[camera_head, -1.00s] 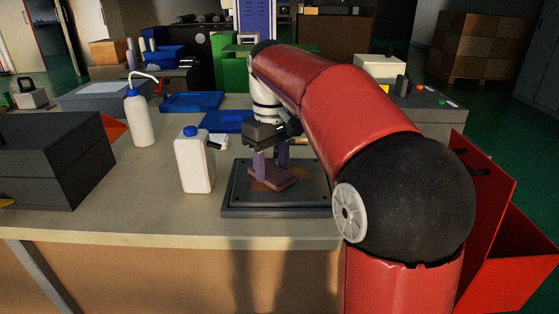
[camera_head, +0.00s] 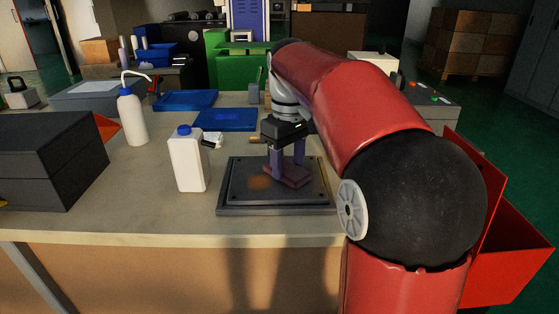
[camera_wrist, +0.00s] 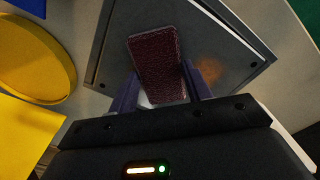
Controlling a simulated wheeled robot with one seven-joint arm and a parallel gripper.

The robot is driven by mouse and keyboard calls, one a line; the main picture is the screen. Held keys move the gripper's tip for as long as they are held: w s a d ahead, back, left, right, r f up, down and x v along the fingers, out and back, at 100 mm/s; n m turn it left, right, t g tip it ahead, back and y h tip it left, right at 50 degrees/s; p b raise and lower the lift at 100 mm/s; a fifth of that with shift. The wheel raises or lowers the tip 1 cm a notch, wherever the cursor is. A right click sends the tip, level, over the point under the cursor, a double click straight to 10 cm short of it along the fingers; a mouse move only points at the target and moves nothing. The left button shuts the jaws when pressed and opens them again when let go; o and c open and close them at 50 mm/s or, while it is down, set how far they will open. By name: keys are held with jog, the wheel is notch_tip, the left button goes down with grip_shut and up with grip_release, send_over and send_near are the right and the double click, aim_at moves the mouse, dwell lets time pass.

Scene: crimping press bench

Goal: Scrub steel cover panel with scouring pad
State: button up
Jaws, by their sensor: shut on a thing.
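The steel cover panel (camera_head: 240,194) is a dark grey plate lying flat on the bench, with screws at its corners. An orange-brown stain (camera_head: 259,182) shows on it left of the pad; it also shows in the wrist view (camera_wrist: 208,70). My gripper (camera_head: 288,165) points down over the right part of the panel. It is shut on the maroon scouring pad (camera_head: 287,178), which lies low at the panel's surface; whether it touches cannot be told for sure. In the wrist view the rough pad (camera_wrist: 157,62) sits between the two purple fingers.
A white jug with a blue cap (camera_head: 188,163) stands left of the panel, with a wash bottle (camera_head: 132,118) behind it. A dark box (camera_head: 45,160) is at the far left. Blue trays (camera_head: 226,121) lie behind. Bare bench is in front.

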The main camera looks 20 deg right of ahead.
aim_at(263, 177)
jog(key=shift+s+d+f, duration=0.1)
jog(key=shift+d, duration=0.35)
jog(key=shift+w+a+r, duration=0.1)
jog(key=shift+w+a, duration=0.1)
jog(key=shift+a, duration=0.55)
jog(key=shift+w+a+r, duration=0.1)
jog(key=shift+w+a, duration=0.15)
jog(key=shift+a, duration=0.55)
jog(key=shift+w+a, duration=0.2)
jog(key=shift+a, duration=0.55)
jog(key=shift+w+a+f, duration=0.15)
jog(key=shift+w+a, duration=0.05)
jog(key=shift+a, duration=0.45)
jog(key=shift+s+d, duration=0.25)
jog(key=shift+d, duration=0.45)
jog(key=shift+s+d, duration=0.2)
jog(key=shift+d, duration=0.55)
jog(key=shift+s+d, duration=0.25)
jog(key=shift+d, duration=0.45)
jog(key=shift+s+d, duration=0.15)
jog(key=shift+d, duration=0.6)
jog(key=shift+a, duration=0.1)
